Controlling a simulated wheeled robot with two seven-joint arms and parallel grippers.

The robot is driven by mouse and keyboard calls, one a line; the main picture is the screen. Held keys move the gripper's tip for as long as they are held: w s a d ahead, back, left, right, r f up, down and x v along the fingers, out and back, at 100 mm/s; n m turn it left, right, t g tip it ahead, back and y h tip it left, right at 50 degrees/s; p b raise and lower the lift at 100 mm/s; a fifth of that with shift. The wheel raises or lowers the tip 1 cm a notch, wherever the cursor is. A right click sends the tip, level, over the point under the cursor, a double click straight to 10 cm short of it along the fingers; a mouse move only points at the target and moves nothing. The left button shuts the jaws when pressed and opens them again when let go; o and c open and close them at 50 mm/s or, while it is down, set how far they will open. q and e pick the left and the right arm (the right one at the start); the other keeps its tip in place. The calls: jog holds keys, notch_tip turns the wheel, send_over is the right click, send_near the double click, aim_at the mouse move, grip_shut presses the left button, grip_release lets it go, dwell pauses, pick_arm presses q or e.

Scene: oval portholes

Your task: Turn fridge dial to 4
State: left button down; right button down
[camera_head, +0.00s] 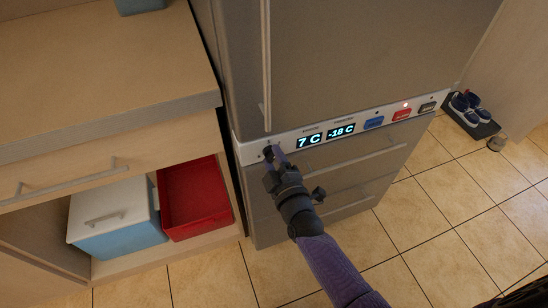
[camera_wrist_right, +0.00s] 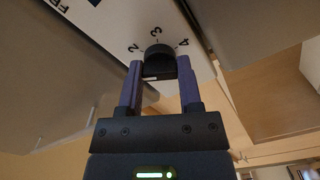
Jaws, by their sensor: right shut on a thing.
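The fridge dial (camera_wrist_right: 158,57) is a small black round knob on the white control strip of the grey fridge. In the right wrist view the numbers 2, 3 and 4 show around its far side; I cannot make out a pointer on it. My right gripper (camera_wrist_right: 160,75) is shut on the dial, one purple finger on each side. In the head view my right gripper (camera_head: 274,157) is at the left end of the control strip (camera_head: 290,142) and mostly hides the dial. My left gripper is not in view.
Displays on the strip read 7 C (camera_head: 309,140) and -18 C (camera_head: 341,131); blue (camera_head: 373,122), red (camera_head: 402,114) and dark buttons follow. A vertical door handle (camera_head: 266,70) rises above the gripper. A wooden counter (camera_head: 110,75) stands left; shoes (camera_head: 469,107) lie right.

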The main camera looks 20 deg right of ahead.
jog(key=m+p, duration=0.1)
jog(key=m, duration=0.7)
jog(key=shift+m+p, duration=0.3)
jog(key=m, duration=0.4)
jog(key=shift+m, duration=0.3)
jog(key=m, duration=0.4)
jog(key=shift+m, duration=0.3)
jog(key=m, duration=0.6)
jog(key=shift+f+b, duration=0.1)
jog(key=shift+b, duration=0.25)
jog(key=m, duration=0.4)
jog(key=shift+m+b, duration=0.4)
jog(key=shift+m, duration=0.5)
